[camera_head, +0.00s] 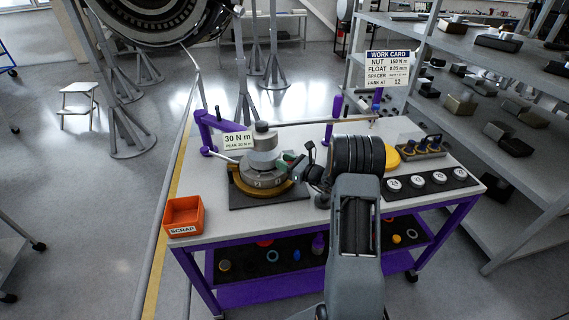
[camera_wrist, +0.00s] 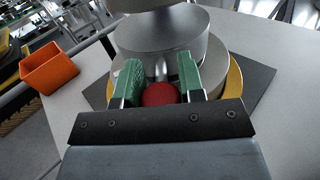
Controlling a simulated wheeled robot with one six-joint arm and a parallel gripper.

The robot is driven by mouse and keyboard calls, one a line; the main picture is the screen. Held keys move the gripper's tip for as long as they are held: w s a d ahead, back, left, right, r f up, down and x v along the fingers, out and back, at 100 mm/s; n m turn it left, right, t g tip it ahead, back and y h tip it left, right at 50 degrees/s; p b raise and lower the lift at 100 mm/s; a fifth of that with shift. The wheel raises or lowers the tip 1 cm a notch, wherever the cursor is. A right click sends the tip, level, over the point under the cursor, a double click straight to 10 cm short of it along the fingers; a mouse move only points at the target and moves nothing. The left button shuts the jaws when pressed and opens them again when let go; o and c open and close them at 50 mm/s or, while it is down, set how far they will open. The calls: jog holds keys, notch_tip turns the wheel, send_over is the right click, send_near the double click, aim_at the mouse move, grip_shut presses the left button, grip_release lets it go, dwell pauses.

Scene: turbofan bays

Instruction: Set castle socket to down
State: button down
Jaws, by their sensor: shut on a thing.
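The castle socket appears to be the grey stepped cylinder (camera_head: 264,157) standing upright on a round grey base with a brass ring (camera_head: 243,184), on a dark mat. In the wrist view its grey body (camera_wrist: 205,45) fills the top middle. My gripper (camera_head: 290,165) reaches it from the right. Its two green fingers (camera_wrist: 160,80) stand either side of a red round-ended handle (camera_wrist: 160,95), shut on it, close against the grey body. I cannot tell whether the socket is up or down.
An orange scrap bin (camera_head: 184,216) stands at the bench's left front corner. A purple arm (camera_head: 214,130) with a 30 N m sign (camera_head: 238,140) is behind the fixture. Numbered white discs (camera_head: 416,180) lie right of my arm. A work card (camera_head: 388,68) stands behind.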

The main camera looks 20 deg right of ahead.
jog(key=shift+f, duration=0.25)
jog(key=c, duration=0.9)
grip_release()
jog(key=shift+f, duration=0.1)
jog(key=shift+c, duration=0.2)
jog(key=shift+o, duration=0.9)
jog(key=b+v, duration=0.2)
jog(key=v, duration=1.1)
jog(key=shift+s+d+b, duration=0.2)
jog(key=shift+s+b, duration=0.15)
jog(key=shift+b, duration=0.05)
